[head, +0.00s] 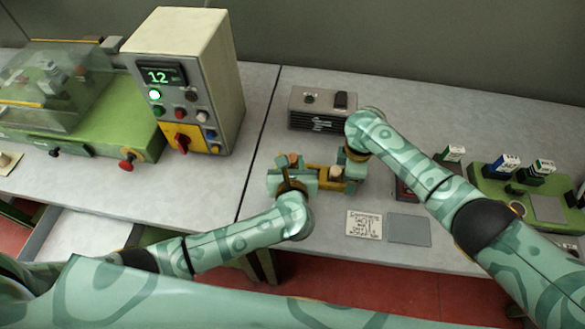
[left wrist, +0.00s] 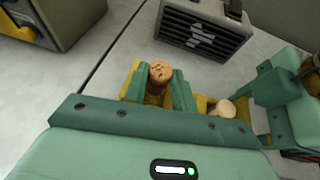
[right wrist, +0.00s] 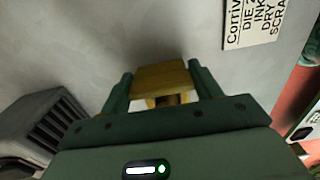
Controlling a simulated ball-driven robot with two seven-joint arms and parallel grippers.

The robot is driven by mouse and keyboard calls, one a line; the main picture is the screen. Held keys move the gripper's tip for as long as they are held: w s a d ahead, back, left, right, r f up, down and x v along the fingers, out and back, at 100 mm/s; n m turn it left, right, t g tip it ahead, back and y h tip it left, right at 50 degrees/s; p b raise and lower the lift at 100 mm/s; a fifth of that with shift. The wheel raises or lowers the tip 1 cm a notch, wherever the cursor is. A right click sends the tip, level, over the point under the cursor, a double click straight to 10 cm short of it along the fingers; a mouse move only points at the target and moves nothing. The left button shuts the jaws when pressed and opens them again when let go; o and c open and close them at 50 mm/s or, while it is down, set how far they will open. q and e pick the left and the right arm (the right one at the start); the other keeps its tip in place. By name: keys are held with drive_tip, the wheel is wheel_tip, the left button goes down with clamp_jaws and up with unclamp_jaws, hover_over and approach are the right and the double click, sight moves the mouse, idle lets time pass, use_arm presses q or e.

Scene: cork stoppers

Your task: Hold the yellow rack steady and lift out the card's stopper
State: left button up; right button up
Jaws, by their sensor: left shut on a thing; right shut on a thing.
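The yellow rack (head: 321,170) lies on the grey table between my two grippers. My left gripper (head: 291,174) is shut on a brown cork stopper (left wrist: 159,78) near the rack's left end; it also shows in the left wrist view (left wrist: 160,92). I cannot tell whether this cork is clear of the rack. A paler stopper (left wrist: 222,109) stands in the rack to its right. My right gripper (right wrist: 165,90) is shut on the rack's right end (right wrist: 160,78). The card (head: 364,223) lies in front, with handwriting partly readable in the right wrist view (right wrist: 250,22).
A grey vented box (head: 322,108) stands behind the rack. A beige control cabinet (head: 185,80) showing 12 and a green machine (head: 90,140) are at left. A green tray (head: 525,200) with small boxes is at right. A grey pad (head: 409,230) lies beside the card.

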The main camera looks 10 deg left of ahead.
drive_tip(key=o, duration=1.1)
use_arm(q)
wheel_tip(320, 180, up, 7)
use_arm(e)
drive_tip(key=shift+o, duration=0.2)
use_arm(q)
drive_tip(key=shift+f, duration=0.15)
use_arm(e)
wheel_tip(320, 180, up, 12)
